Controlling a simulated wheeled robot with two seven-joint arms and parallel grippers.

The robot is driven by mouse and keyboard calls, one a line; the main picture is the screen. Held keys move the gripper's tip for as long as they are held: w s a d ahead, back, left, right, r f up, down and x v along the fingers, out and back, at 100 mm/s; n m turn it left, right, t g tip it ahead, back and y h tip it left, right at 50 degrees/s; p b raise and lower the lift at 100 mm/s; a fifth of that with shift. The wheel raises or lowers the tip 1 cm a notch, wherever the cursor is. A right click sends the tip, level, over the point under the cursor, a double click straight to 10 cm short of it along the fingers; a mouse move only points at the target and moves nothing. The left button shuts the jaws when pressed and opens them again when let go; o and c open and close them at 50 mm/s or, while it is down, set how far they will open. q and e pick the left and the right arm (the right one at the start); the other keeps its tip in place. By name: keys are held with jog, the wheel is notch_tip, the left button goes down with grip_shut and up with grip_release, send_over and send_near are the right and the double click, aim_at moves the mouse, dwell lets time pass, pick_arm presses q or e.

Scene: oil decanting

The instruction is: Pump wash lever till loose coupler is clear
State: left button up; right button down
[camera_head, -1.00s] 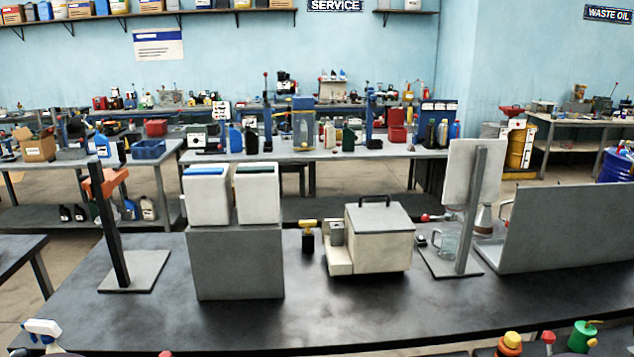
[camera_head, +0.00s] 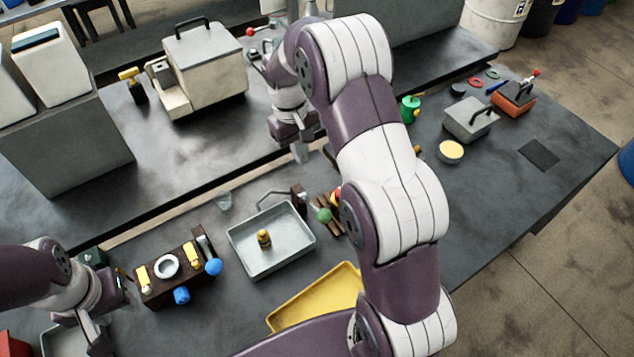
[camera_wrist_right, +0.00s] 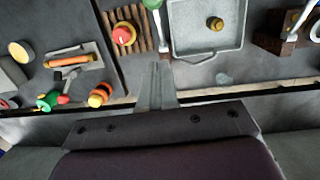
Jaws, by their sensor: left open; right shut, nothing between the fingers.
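A small brass coupler (camera_head: 264,238) stands in the grey metal wash tray (camera_head: 240,262); it also shows in the right wrist view (camera_wrist_right: 214,24). My right gripper (camera_head: 300,152) is shut and empty, beyond the tray and apart from the knob. My left gripper (camera_head: 98,335) is open at the lower left. Whether dirt clings to the coupler is too small to tell.
A dark block (camera_head: 180,275) with blue knobs stands left of the tray. A yellow tray (camera_head: 290,316) lies in front, partly behind my right arm. A slatted wooden rack (camera_wrist_right: 128,36) is beside the wash tray.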

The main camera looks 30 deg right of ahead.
jog(key=s, duration=0.2)
jog(key=b, duration=0.2)
send_over(318, 210)
jog(key=w, duration=0.1)
jog(key=f, duration=1.1)
jog(key=shift+w+a+f, duration=0.15)
jog(key=shift+a, duration=0.05)
jog(key=shift+s+f, duration=0.25)
jog(key=shift+s, duration=0.3)
pick_arm(q)
jog(key=shift+s+a+f, duration=0.15)
jog(key=shift+f, duration=0.3)
jog(key=shift+s+a+f, duration=0.1)
jog(key=shift+s+f, duration=0.05)
jog(key=shift+f, duration=0.3)
jog(key=shift+f, duration=0.1)
pick_arm(e)
jog(key=shift+w+f, duration=0.1)
jog(key=shift+w, duration=0.1)
